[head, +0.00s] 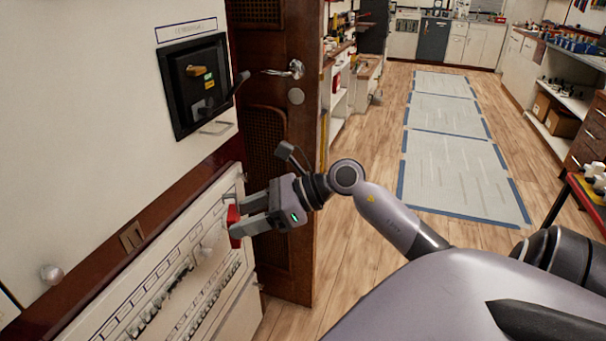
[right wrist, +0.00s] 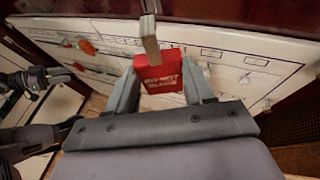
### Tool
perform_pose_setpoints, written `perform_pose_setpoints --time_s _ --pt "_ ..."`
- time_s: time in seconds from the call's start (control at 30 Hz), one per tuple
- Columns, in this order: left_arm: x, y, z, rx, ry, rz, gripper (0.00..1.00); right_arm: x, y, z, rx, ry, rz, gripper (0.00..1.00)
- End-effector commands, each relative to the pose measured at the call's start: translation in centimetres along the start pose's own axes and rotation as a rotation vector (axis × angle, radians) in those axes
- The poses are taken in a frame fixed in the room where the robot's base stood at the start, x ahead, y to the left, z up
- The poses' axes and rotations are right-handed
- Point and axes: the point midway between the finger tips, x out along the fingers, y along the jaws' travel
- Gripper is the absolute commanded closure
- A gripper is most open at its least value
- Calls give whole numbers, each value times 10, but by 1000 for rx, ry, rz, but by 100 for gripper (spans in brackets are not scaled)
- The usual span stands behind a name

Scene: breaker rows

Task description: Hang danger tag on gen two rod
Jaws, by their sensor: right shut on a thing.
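The red danger tag (right wrist: 160,76), with pale lettering, is between the fingers of my right gripper (right wrist: 159,88) in the right wrist view. In the head view, the tag (head: 233,226) shows as a red edge at the tips of my right gripper (head: 240,222), just in front of the lower white panel. My right gripper is shut on the tag. A tan and grey piece rises from the tag's top edge; I cannot tell whether it touches a rod. Which rod is gen two is too small to tell. Dark parts of my left arm show at the left of the right wrist view; its jaws are unclear.
The lower white panel (head: 140,290) carries line drawings and rows of small breakers. A black switch box (head: 196,85) with an orange handle sits above. A brown wooden door (head: 285,150) stands right of the panel. Open wooden floor lies beyond.

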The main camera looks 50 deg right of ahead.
Motion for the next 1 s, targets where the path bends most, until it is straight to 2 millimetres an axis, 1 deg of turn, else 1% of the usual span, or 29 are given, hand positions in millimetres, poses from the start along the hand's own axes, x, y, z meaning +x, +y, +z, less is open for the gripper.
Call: perform_pose_setpoints --time_s 0.03,0.13,0.3,0.37,0.5,0.7,0.8,0.9,1.0 --pt "14 2 15 0 9 7 54 0 -14 -12 2 -2 -24 78" --pt "26 6 25 0 22 21 54 -10 -36 -14 20 -2 -69 78" --pt "45 14 40 -1 46 45 54 -33 -69 -13 53 -3 -153 78" --pt "51 17 46 0 55 53 54 -42 -79 -12 65 -3 -183 78" --pt "66 23 59 1 74 73 54 -68 -99 -8 95 -4 -258 78" --pt "80 30 73 2 96 97 54 -105 -114 0 136 -5 -347 78" --pt "84 33 76 3 102 105 54 -118 -116 4 149 -3 -374 78" --pt "85 34 77 3 106 110 54 -126 -118 7 159 -3 -391 78" --pt "84 34 76 4 106 110 54 -130 -119 10 163 -2 -397 78"
